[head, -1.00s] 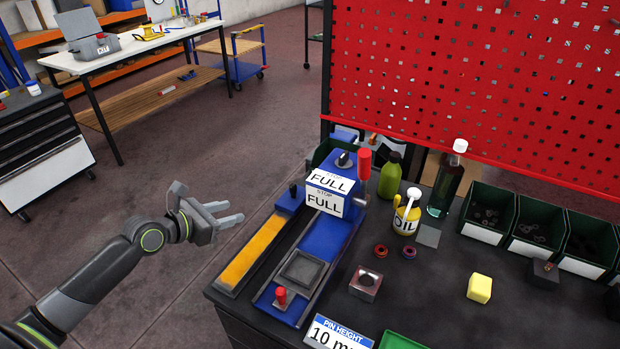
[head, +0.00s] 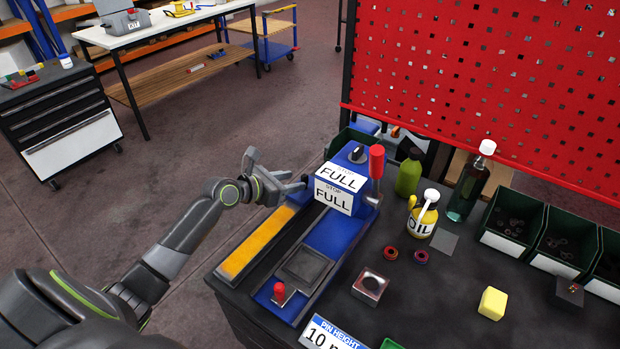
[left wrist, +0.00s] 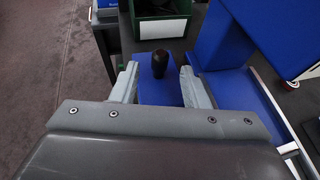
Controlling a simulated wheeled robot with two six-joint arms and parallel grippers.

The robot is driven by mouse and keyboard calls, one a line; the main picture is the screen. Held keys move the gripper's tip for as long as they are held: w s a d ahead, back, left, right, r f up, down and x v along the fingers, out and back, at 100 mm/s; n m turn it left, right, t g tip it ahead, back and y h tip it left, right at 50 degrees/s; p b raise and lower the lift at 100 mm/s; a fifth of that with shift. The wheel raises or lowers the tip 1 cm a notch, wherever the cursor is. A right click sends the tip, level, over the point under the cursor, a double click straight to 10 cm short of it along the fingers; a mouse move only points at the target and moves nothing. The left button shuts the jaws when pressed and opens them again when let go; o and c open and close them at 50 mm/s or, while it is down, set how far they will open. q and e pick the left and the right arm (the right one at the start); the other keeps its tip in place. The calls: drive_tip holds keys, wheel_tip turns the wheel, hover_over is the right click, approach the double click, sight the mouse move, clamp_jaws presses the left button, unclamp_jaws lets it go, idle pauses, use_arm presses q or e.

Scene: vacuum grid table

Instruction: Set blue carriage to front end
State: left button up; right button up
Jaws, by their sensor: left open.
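The blue carriage (left wrist: 155,92) shows in the left wrist view as a blue block with an upright black knob (left wrist: 160,63). In the head view it sits at the far end of the channel with the orange strip (head: 257,245), largely hidden by my left gripper (head: 296,186). That gripper is open. In the left wrist view its two fingers (left wrist: 159,72) stand on either side of the knob, with gaps showing; I see no grip on it. My right gripper is in neither view.
The blue machine's block with "STOP FULL" labels (head: 338,188) and a red-handled lever (head: 376,162) stands just right of the gripper. A red knob (head: 279,291) is at the near end. An oil bottle (head: 424,219), a metal block (head: 369,285) and a yellow cube (head: 492,303) are further right.

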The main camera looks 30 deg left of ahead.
sight(310, 185)
use_arm(q)
drive_tip(key=x, duration=0.7)
drive_tip(key=shift+w+f, duration=0.1)
clamp_jaws()
